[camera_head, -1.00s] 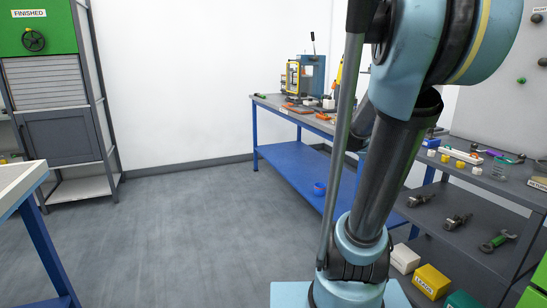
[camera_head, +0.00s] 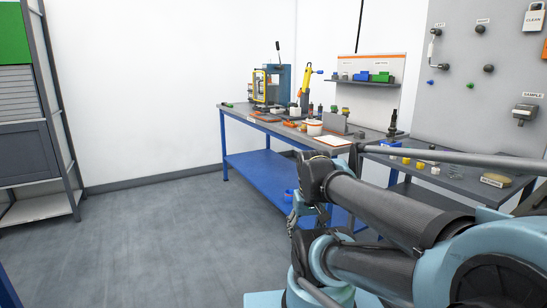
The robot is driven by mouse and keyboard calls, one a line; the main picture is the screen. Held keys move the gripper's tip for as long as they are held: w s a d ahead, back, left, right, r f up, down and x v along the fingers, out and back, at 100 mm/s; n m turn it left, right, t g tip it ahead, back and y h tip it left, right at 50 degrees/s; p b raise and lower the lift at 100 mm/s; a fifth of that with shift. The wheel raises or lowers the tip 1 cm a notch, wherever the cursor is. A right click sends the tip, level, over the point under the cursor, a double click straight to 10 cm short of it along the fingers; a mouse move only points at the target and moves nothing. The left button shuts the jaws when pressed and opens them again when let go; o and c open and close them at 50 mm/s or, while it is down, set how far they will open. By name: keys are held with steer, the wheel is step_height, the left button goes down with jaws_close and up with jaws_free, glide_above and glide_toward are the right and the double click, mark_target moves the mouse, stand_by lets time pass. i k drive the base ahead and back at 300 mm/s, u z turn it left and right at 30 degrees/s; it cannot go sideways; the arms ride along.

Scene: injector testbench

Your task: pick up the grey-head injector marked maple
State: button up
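I cannot make out any injector marked maple; no such marking is readable. A dark upright part (camera_head: 393,122) stands at the right end of the blue-legged workbench (camera_head: 234,114), too small to identify. My folded arm crosses the lower right of the view. Small dark jointed parts at its far end (camera_head: 296,212) may be my gripper, but its fingers are not clear and I see nothing held. My arm hides much of the right-hand bench and its lower shelf.
A yellow and blue press (camera_head: 272,87) and several small parts stand on the workbench. A wall shelf (camera_head: 368,82) holds green and blue bins. A grey pegboard (camera_head: 480,75) rises at right. A shelving rack (camera_head: 30,130) stands at left. The floor (camera_head: 160,230) between is clear.

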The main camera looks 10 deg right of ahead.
mark_target(391, 136)
steer(key=z, duration=0.05)
steer(key=k, duration=1.05)
steer(key=z, duration=0.4)
steer(key=i, duration=1.7)
steer(key=u, duration=0.45)
